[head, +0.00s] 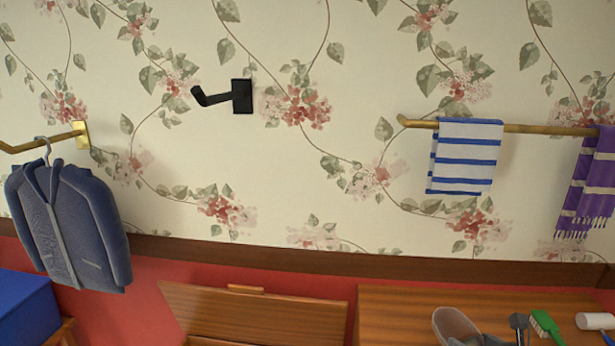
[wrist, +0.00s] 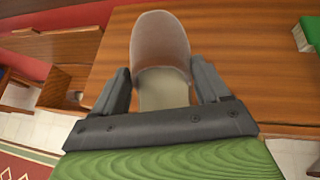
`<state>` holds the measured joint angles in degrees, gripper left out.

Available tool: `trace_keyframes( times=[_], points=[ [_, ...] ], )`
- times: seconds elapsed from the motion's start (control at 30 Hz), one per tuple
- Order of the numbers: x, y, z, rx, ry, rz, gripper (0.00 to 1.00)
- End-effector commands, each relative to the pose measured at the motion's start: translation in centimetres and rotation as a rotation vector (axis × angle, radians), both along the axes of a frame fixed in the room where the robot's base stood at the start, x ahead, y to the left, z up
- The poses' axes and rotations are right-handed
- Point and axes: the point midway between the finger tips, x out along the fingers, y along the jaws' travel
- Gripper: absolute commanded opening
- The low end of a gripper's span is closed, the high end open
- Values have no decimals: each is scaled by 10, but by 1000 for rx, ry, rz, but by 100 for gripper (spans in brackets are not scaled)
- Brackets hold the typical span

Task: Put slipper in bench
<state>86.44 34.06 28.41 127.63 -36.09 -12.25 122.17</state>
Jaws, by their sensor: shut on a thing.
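A slipper with a pale, rounded toe (wrist: 160,42) is between my gripper's fingers (wrist: 160,78) in the wrist view. My gripper is shut on the slipper, with the toe pointing away from the wrist. The slipper also shows at the bottom of the head view (head: 454,325), over the right wooden top; I cannot tell whether it touches that surface. The wooden bench, with its lid raised (head: 255,308), is left of the slipper in the head view. Its inside is mostly cut off by the frame. The wrist view shows wooden panels at the left.
On the wooden top (head: 400,302) lie a green brush (head: 546,325), a dark tool (head: 518,325) and a white-headed object (head: 595,321). A blue box (head: 25,308) is at far left. A jacket (head: 70,225), striped towel (head: 466,155) and purple scarf (head: 590,180) hang on the wall.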

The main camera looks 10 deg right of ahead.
Motion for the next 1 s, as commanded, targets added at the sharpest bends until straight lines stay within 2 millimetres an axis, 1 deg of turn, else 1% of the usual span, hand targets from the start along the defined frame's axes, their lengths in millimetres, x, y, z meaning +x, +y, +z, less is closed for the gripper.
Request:
trace_keyframes(
  times=[0.23, 0.37, 0.47, 0.57, 0.6, 0.7, 0.8, 1.0],
  points=[
    [31, 32, -9, 2, 2, 15, 41],
    [50, 58, -16, 5, 3, 23, 41],
    [65, 84, -24, 4, 4, 31, 41],
    [78, 119, -35, 5, 6, 42, 41],
    [83, 136, -40, 7, 6, 47, 41],
    [88, 173, -51, 4, 8, 57, 41],
    [88, 201, -60, 1, 7, 64, 41],
    [81, 242, -72, 1, 7, 81, 41]
  ],
)
